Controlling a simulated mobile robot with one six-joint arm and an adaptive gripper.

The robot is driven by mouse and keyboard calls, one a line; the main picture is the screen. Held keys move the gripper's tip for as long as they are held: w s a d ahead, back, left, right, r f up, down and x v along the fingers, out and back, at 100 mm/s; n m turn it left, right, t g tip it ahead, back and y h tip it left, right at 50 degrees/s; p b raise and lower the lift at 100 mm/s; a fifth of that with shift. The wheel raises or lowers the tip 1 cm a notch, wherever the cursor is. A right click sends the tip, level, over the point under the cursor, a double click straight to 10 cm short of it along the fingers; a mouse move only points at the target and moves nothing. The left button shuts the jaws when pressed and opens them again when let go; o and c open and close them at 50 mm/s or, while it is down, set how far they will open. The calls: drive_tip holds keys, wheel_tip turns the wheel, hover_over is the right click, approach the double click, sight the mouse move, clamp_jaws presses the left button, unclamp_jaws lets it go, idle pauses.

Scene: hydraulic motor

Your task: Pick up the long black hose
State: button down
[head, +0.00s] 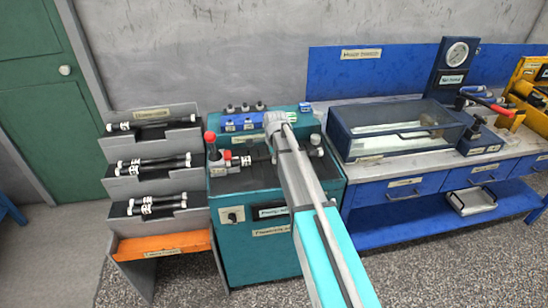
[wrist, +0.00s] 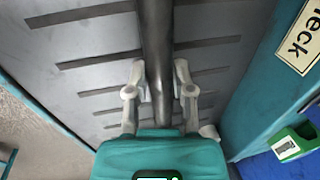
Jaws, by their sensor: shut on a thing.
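A black hose (wrist: 155,30) runs up the middle of the wrist view, over a grey slotted surface (wrist: 85,80). My gripper (wrist: 160,75) has one finger on each side of it and is shut on it. In the head view my arm covers the gripper over the teal bench (head: 262,258), so the held hose cannot be made out clearly there. Other black hoses with white labels lie on the grey stepped rack (head: 130,190) at left, such as one on the middle step (head: 155,163).
A red-knobbed lever (head: 210,137) and a blue valve block (head: 240,122) stand on the teal bench. To the right is a blue workbench (head: 395,190) with a clear-walled tank (head: 390,130) and a gauge (head: 457,54). An orange shelf (head: 165,245) sits below the rack.

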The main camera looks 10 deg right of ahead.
drive_tip(key=shift+r+p, duration=4.5)
drive_tip(key=shift+r, duration=0.2)
drive_tip(key=shift+s, duration=0.2)
